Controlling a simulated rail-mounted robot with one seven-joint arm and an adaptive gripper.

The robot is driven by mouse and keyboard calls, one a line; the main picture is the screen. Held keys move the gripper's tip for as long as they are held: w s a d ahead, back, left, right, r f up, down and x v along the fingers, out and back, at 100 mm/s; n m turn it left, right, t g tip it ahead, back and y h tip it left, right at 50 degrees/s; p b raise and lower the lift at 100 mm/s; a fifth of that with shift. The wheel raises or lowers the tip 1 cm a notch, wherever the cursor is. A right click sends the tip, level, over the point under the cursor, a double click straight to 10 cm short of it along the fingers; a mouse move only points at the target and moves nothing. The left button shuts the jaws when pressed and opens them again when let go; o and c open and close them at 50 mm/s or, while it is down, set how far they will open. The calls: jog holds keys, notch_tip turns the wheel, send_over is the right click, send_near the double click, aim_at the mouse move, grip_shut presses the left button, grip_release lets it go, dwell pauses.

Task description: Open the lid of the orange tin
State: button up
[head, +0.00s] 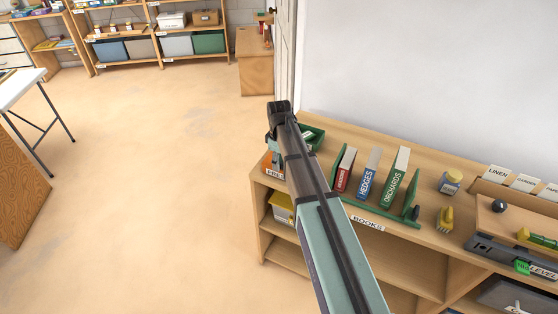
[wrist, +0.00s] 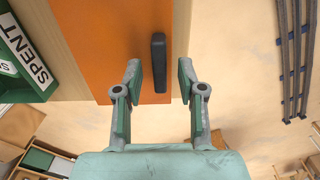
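The orange tin (wrist: 100,40) shows in the wrist view as a flat orange surface with an upright dark handle bar (wrist: 158,62) on it. My gripper (wrist: 158,78) is open. One finger is on each side of the bar, with a visible gap on both sides; I cannot tell how far the tips are from the orange surface. In the head view my arm covers most of the tin; a bit of orange (head: 266,162) shows at the shelf's left end. My gripper (head: 276,135) is above there. The lid looks shut.
A green tray (wrist: 22,50) labelled SPENT stands close left of the tin in the wrist view.

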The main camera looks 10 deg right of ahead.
jog(key=shift+f, duration=0.1)
grip_shut()
dwell(0.3)
